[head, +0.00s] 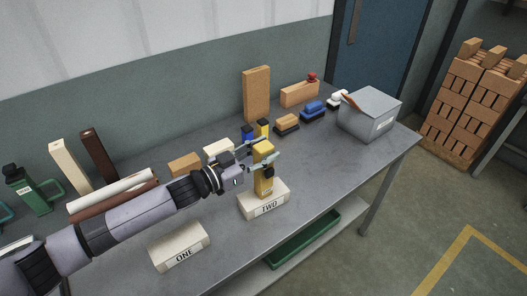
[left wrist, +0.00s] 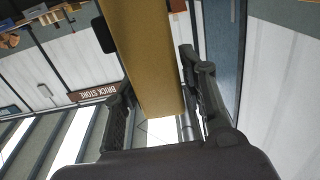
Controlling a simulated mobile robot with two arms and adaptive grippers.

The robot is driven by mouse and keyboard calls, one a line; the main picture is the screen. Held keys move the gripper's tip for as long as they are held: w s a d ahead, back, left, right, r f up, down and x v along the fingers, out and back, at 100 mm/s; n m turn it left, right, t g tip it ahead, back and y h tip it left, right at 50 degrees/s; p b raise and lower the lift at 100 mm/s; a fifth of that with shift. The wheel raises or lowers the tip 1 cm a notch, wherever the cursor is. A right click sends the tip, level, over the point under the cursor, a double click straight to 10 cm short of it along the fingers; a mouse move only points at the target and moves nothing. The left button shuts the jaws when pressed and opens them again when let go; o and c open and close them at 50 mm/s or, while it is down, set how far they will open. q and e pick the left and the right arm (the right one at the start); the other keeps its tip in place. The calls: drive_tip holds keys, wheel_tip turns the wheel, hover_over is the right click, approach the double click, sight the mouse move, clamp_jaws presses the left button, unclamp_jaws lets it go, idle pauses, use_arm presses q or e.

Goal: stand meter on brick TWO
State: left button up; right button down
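The yellow meter (head: 265,184) is upright over brick TWO (head: 267,207), a cream block with a black label. Its foot is at the brick's top face; I cannot tell whether it rests there or hangs just above. My left gripper (head: 262,154) comes in from the left, with a finger on each side of the meter's upper part. In the left wrist view the meter (left wrist: 145,60) fills the space between the fingers (left wrist: 160,100), which look close against its sides. My right gripper is out of view.
Brick ONE (head: 180,247) lies at the front left. Behind the meter are a blue item (head: 247,132), a second yellow item (head: 263,127) and a tall tan brick (head: 256,94). A grey box (head: 370,115) stands at the right end. The table right of brick TWO is clear.

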use_arm(q)
drive_tip(key=shift+o, duration=1.1)
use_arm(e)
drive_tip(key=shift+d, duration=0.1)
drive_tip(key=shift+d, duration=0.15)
use_arm(q)
drive_tip(key=shift+r, duration=0.3)
drive_tip(key=b+v, duration=0.2)
drive_tip(key=v, duration=1)
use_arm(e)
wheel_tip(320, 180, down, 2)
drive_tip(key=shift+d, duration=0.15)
use_arm(q)
drive_tip(key=shift+f, duration=0.1)
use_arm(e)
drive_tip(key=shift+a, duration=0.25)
